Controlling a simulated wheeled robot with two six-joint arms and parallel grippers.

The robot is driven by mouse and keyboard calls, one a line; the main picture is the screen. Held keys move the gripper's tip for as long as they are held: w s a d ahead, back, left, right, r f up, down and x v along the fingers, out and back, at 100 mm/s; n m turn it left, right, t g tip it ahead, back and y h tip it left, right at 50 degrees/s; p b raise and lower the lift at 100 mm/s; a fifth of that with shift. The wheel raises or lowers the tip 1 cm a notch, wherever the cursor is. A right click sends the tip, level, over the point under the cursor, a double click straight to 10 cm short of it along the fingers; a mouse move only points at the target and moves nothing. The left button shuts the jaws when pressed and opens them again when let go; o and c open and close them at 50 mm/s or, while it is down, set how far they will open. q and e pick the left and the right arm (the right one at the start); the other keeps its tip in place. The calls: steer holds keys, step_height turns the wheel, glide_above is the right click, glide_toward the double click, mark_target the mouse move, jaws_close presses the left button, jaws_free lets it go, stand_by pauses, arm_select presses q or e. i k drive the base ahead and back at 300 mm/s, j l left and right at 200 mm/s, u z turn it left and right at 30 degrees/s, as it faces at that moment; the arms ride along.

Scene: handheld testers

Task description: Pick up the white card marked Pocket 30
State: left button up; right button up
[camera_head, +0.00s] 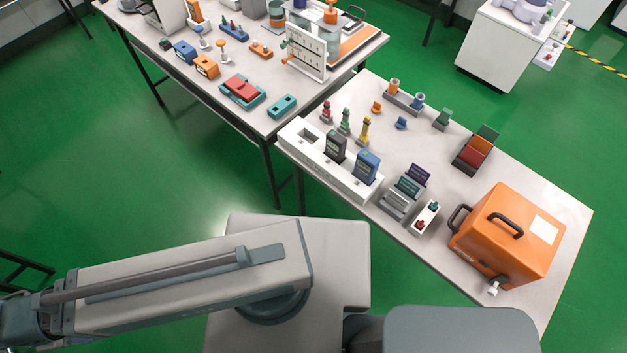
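No card with a readable "Pocket 30" mark shows in the head view. A small stepped rack (397,203) stands near the front edge of the right table, with dark cards or devices (410,186) upright in it; its pale front is too small to read. A white holder (318,166) to its left has a dark handheld device (335,146) and a blue one (367,165) upright in its slots. My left arm crosses the lower left, but its gripper is out of view. My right gripper is not in view either.
An orange case (508,238) with black handles and a blank-looking white label fills the table's right end. A white switch box (424,217) sits beside the rack. Several coloured small parts stand behind. A second crowded table (180,82) adjoins at the upper left.

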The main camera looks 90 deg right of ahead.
mark_target(398, 202)
steer(key=j+z, duration=0.15)
steer(key=z, duration=0.3)
steer(key=j+z, duration=0.2)
steer(key=z, duration=0.3)
steer(key=j+z, duration=0.15)
steer(key=z, duration=0.3)
steer(key=k+j+z, duration=0.1)
steer(key=z, duration=0.4)
steer(key=k+j+z, duration=0.1)
steer(key=z, duration=0.35)
steer(key=k+j+z, duration=0.1)
steer(key=z, duration=0.35)
steer(key=k+j+z, duration=0.1)
steer(key=z, duration=0.4)
steer(key=k+z, duration=0.1)
steer(key=z, duration=0.35)
